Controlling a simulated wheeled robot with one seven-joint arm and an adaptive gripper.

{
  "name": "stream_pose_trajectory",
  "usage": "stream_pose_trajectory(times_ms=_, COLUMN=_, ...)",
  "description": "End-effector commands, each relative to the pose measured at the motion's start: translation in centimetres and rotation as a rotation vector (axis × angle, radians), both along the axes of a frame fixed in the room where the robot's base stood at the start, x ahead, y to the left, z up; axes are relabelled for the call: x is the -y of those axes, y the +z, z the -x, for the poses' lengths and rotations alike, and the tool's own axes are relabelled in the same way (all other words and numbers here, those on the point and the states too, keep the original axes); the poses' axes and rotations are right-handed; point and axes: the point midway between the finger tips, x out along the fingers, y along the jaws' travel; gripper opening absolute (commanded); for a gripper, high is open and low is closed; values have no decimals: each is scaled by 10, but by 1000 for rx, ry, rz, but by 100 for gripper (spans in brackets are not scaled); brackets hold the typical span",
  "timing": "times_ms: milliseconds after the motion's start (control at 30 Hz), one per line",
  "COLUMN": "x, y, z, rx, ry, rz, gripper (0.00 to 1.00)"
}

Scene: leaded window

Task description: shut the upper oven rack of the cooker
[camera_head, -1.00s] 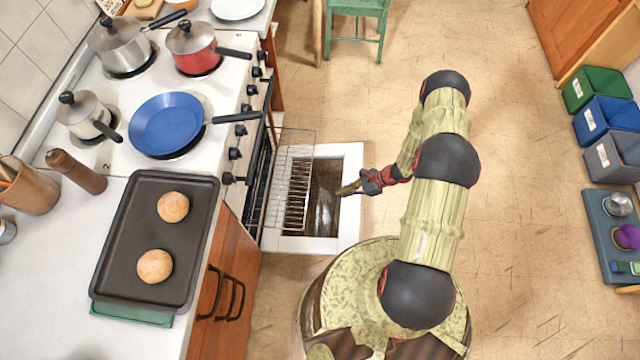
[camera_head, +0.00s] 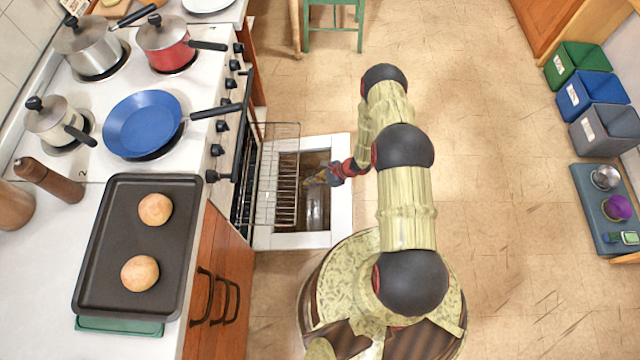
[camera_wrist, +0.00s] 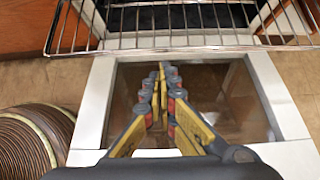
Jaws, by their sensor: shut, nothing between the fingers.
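The oven door (camera_head: 341,200) of the cooker is folded down flat, a white frame around a dark glass pane. The upper oven rack (camera_head: 272,170), a wire shelf, sticks out of the oven over the open door. In the wrist view the upper rack's wire edge (camera_wrist: 190,45) crosses the top of the picture, beyond my fingertips. A second set of bars shows below it in the head view. My gripper (camera_head: 308,181) is shut and empty, above the door's glass and just right of the rack. It also shows in the wrist view (camera_wrist: 162,68), apart from the rack's edge.
The cooker top holds a blue frying pan (camera_head: 143,124), a red saucepan (camera_head: 166,46) and other pots. A baking tray (camera_head: 108,290) with two buns lies on the counter. Bins (camera_head: 592,100) stand far right. The floor (camera_head: 490,190) between is clear.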

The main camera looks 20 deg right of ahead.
Motion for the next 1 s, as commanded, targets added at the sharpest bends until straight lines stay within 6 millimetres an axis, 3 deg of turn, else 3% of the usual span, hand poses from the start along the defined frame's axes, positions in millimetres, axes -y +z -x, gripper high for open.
stream_pose_trajectory(times_ms=200, x=-14, y=0, z=-5, rx=-1, ry=1, rz=-1, gripper=0)
stream_pose_trajectory(times_ms=667, x=-18, y=0, z=-6, rx=-1, ry=1, rz=-1, gripper=0)
stream_pose_trajectory(times_ms=867, x=-43, y=-1, z=-17, rx=1, ry=6, rz=1, gripper=0)
stream_pose_trajectory(times_ms=1000, x=-78, y=-1, z=-30, rx=1, ry=8, rz=1, gripper=0)
